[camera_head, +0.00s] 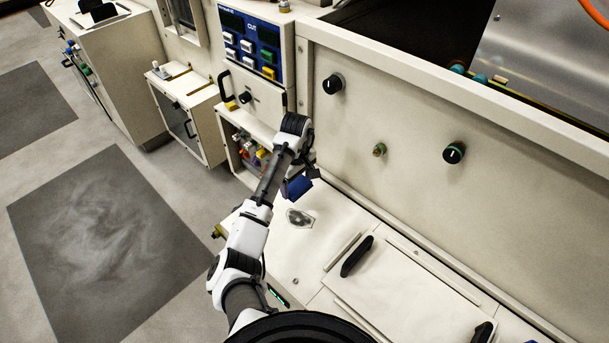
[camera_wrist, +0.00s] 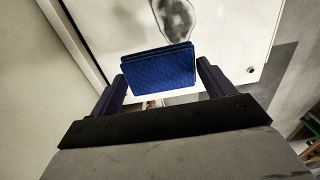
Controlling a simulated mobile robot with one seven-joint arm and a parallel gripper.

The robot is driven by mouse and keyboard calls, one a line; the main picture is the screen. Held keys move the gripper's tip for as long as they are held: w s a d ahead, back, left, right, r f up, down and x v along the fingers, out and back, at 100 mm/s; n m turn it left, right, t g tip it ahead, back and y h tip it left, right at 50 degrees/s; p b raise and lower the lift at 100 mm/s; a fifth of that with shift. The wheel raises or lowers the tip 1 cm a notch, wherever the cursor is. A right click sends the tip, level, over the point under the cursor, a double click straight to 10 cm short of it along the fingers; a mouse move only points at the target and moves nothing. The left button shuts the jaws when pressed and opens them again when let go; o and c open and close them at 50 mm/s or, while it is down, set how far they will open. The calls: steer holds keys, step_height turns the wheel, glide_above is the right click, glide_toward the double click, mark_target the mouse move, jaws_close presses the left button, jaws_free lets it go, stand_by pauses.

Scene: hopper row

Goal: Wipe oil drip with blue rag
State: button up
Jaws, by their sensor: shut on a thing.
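My gripper (camera_wrist: 160,85) is shut on a folded blue rag (camera_wrist: 158,72), which shows between its two dark fingers in the wrist view. In the head view the blue rag (camera_head: 298,187) hangs below the end of my arm, above the white machine ledge. The oil drip (camera_head: 299,218) is a grey, shiny patch on the ledge, a little below and right of the rag in the picture. In the wrist view the oil drip (camera_wrist: 174,18) lies beyond the rag at the top, partly hidden behind it. The rag appears apart from the drip.
A cover with a black handle (camera_head: 357,256) lies right of the drip. The machine's upright panel with black knobs (camera_head: 453,153) rises behind the ledge. A control panel with coloured buttons (camera_head: 250,45) and an open compartment (camera_head: 250,150) stand near my arm. Dark mats (camera_head: 105,240) lie on the floor.

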steer(key=shift+s+r+p, duration=0.1)
steer(key=shift+r+p, duration=0.05)
steer(key=shift+p, duration=0.4)
step_height(320, 180, down, 7)
steer(key=shift+b, duration=1.2)
steer(key=shift+s+d+p, duration=0.2)
steer(key=shift+d+p, duration=0.05)
steer(key=shift+p, duration=0.25)
steer(key=s+d+p, duration=0.3)
steer(key=s+d, duration=0.1)
steer(key=shift+s+d, duration=0.5)
steer(key=shift+w+a, duration=1.4)
steer(key=shift+f+b, duration=0.35)
steer(key=shift+f, duration=0.3)
